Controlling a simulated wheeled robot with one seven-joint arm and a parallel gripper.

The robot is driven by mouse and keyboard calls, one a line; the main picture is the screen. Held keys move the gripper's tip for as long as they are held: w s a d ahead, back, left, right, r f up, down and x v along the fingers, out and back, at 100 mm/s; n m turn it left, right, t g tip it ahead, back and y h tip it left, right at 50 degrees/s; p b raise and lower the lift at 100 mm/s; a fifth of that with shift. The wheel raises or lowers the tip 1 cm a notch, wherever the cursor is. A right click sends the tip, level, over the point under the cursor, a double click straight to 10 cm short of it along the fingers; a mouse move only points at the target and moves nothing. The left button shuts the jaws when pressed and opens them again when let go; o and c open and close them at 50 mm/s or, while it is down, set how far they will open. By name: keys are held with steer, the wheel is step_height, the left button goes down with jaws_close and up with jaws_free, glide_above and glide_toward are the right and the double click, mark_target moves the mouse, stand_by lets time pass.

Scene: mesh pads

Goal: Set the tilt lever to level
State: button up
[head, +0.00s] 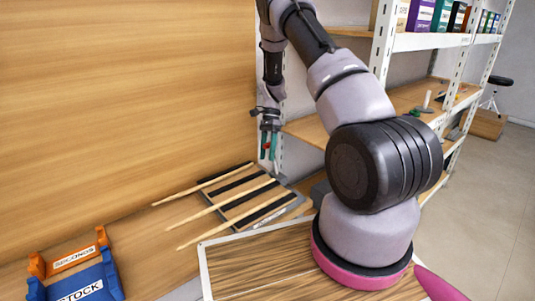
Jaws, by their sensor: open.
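My gripper (268,151) hangs open, fingers down, near the back corner by the shelf upright. Its greenish fingertips are small in the head view. A small red piece (266,146) shows between or just behind the fingers; I cannot tell whether it belongs to a lever or touches them. Below and in front lies a tilted-looking slatted board (284,204) with dark strips. Several long pale wooden sticks (222,212) lie across it and stick out to the left. No tilt lever can be made out clearly, so its setting cannot be read.
An orange bin (38,265) marked SECONDS and a blue bin (109,275) marked STOCK stand at lower left. A wooden panel (120,90) rises behind the bench. White-framed shelving (384,45) with boxes stands at right. My arm crosses the middle.

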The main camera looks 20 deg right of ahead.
steer(key=v, duration=0.7)
steer(key=shift+r, duration=0.15)
steer(key=shift+w+d, duration=0.1)
